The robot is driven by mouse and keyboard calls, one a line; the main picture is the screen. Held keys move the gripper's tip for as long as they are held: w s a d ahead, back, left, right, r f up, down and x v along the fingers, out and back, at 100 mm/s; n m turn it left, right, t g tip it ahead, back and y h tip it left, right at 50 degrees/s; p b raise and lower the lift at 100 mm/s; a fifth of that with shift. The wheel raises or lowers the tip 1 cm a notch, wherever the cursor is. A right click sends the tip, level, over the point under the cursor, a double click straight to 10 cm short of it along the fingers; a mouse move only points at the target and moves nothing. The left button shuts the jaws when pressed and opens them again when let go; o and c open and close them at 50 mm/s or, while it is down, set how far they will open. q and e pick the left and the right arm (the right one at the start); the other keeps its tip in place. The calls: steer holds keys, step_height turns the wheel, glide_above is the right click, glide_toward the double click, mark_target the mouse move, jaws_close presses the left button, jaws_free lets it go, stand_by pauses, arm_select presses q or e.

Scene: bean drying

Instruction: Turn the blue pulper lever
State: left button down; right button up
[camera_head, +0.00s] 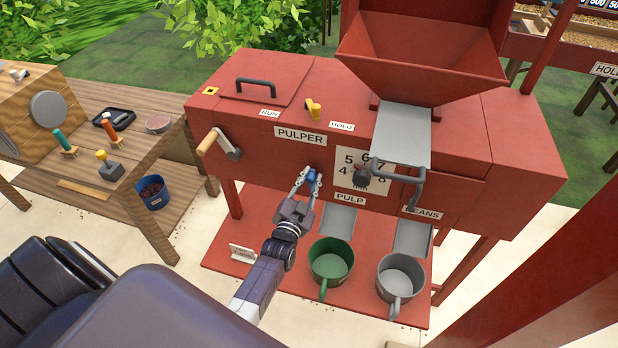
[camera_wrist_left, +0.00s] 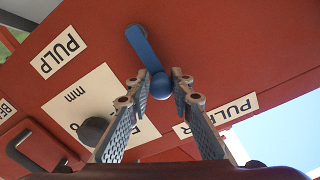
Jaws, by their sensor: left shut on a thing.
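The blue pulper lever (camera_head: 313,176) is on the front face of the red pulper (camera_head: 250,150), between the PULPER and PULP labels. In the left wrist view the lever is a flat blue bar (camera_wrist_left: 141,45) ending in a round blue knob. My left gripper (camera_head: 307,180) is at the lever. In the left wrist view its two fingers (camera_wrist_left: 162,88) are closed on either side of the knob. In the head view the fingers partly hide the lever. My right gripper is in neither view.
A dark dial knob (camera_head: 361,179) on a numbered plate is just right of the lever. A green mug (camera_head: 330,262) and a grey mug (camera_head: 401,277) stand below. A crank handle (camera_head: 212,143) sticks out at left. A yellow lever (camera_head: 314,109) is on top.

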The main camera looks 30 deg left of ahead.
arm_select(q)
steer(key=shift+s+a+f, duration=0.15)
steer(key=shift+f, duration=0.1)
steer(key=c, duration=1.7)
jaws_free()
steer(key=shift+a+r, duration=0.1)
steer(key=shift+c, duration=0.2)
steer(key=v, duration=1.2)
steer(key=shift+r, duration=0.15)
